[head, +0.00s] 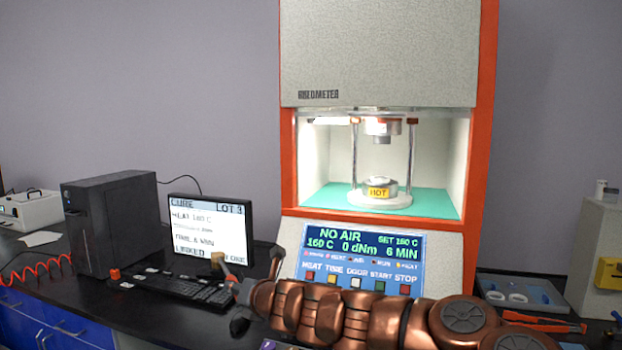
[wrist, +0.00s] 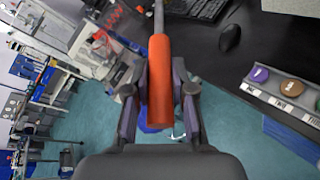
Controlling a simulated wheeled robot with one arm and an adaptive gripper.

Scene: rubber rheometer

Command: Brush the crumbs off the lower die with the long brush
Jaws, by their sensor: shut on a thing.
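The lower die (head: 380,188) is a round metal block with a yellow HOT label, on a pale round base inside the open rheometer chamber. I cannot make out crumbs on it. The upper die (head: 382,130) hangs above it with a clear gap. My gripper (head: 252,292) is in front of the machine, left of its panel, well below and left of the die. It is shut on the orange handle of the long brush (wrist: 160,80). In the head view the brush's tan tip (head: 217,259) points up and left, apart from the die.
The orange-framed rheometer (head: 287,180) has side walls and two guide rods around the dies. Its control panel (head: 362,258) reads NO AIR. A monitor (head: 210,232), keyboard (head: 190,290) and computer tower (head: 110,220) stand left. A tray with coloured discs (wrist: 285,88) shows in the wrist view.

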